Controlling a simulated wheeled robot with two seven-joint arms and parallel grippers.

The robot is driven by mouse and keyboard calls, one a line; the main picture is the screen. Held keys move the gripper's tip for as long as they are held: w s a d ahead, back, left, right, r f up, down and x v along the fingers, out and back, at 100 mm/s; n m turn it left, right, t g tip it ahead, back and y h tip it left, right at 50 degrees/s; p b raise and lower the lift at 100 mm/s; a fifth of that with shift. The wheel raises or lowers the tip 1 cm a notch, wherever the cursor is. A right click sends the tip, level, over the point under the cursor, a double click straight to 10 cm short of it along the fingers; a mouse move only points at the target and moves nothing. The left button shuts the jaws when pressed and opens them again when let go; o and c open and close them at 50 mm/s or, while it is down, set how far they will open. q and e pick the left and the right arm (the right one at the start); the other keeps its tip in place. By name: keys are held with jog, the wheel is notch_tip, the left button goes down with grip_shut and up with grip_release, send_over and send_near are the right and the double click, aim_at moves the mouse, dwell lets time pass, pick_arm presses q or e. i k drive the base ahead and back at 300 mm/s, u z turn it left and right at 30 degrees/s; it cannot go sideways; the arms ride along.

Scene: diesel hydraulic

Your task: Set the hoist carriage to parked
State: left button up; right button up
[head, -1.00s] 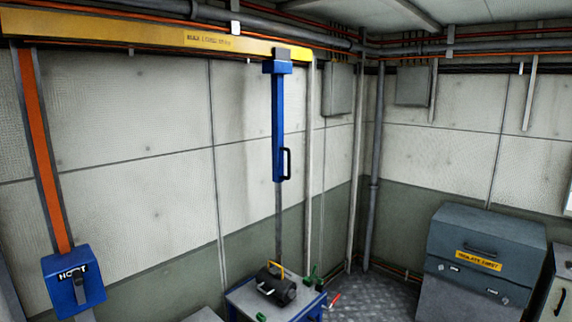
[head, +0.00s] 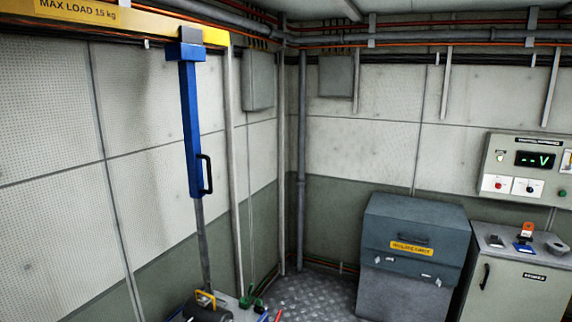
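The hoist carriage (head: 186,50) is a blue block under the yellow overhead beam (head: 130,20), near the beam's right end. A blue column (head: 191,130) with a black handle (head: 207,175) hangs from it. A grey rod (head: 205,245) runs down from the column to a dark cylindrical part with a yellow bail (head: 206,299) at the bottom edge. Whether the rod is hooked to the bail is too small to tell. Neither of my grippers is in view.
A blue-grey chest (head: 415,230) stands against the back wall. A grey cabinet (head: 515,275) with small items on top stands to its right, below a control panel (head: 527,168) with a green display. Chequered metal floor (head: 310,295) is clear in front of the corner.

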aim_at(191, 50)
jog(key=z, duration=0.1)
jog(key=i, duration=1.2)
jog(key=u, duration=0.45)
